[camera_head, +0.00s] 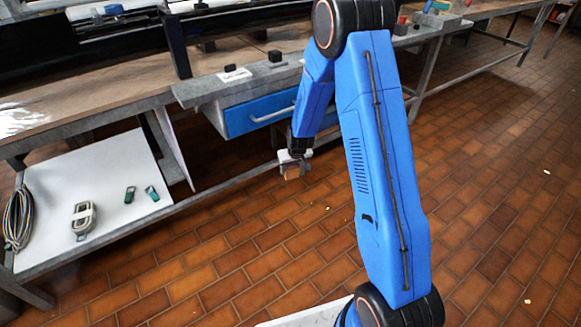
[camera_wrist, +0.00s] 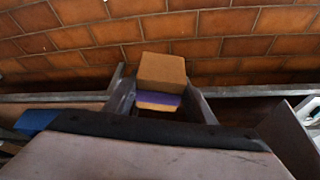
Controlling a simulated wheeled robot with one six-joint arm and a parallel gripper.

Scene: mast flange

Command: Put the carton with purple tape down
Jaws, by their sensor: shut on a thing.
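The carton with purple tape (camera_wrist: 161,70) is a small brown box with a purple band, seen between the two fingers of my gripper (camera_wrist: 158,92) in the wrist view. My gripper is shut on it. In the head view my gripper (camera_head: 294,158) hangs below the blue forearm, and a small brown part of the carton (camera_head: 291,173) shows under it. The carton is in the air above the tiled floor, in front of the workbench. Its lower end near the palm is partly hidden.
A workbench with a blue drawer (camera_head: 258,112) stands behind my gripper. Its white lower shelf (camera_head: 110,175) at left holds a coiled cable (camera_head: 18,217), a grey-white object (camera_head: 83,218) and two small green items. A metal rail (camera_head: 235,183) runs close by. The brown tiled floor is mostly clear.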

